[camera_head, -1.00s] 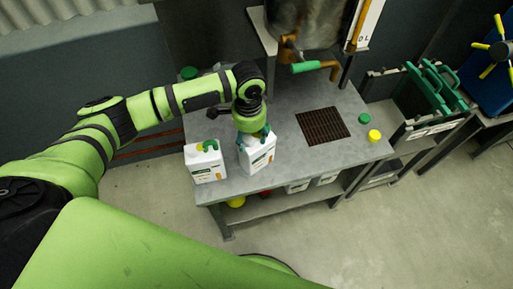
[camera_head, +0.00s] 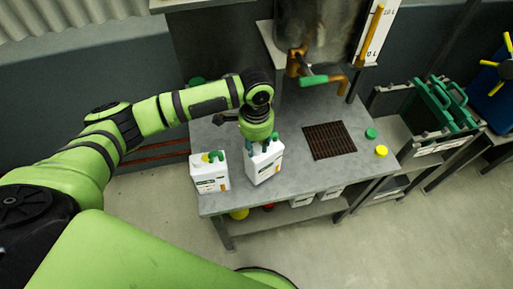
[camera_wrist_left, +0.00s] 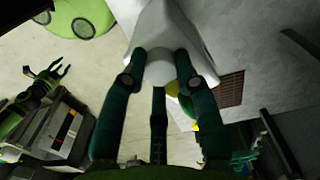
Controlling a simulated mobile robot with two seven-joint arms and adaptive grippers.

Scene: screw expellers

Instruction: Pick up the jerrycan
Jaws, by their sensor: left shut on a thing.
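Two white jerrycans stand out in the head view. My left gripper (camera_head: 263,142) is over the right-hand jerrycan (camera_head: 264,165), pointing down and shut on its top. In the left wrist view its dark green fingers (camera_wrist_left: 160,75) lie on both sides of the white neck of this jerrycan (camera_wrist_left: 172,28). The jerrycan looks slightly tilted; I cannot tell whether its base touches the table. The other jerrycan (camera_head: 210,178) stands to its left on the grey table (camera_head: 310,178). A dark claw shape at the left of the left wrist view may be my right gripper; its state is unclear.
A dark grate (camera_head: 329,141) is set in the table. A green cap (camera_head: 371,133) and a yellow cap (camera_head: 381,151) lie right of it. A metal vessel (camera_head: 320,35) with a green-handled tap (camera_head: 314,81) hangs behind. A rack with green items (camera_head: 440,105) stands right.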

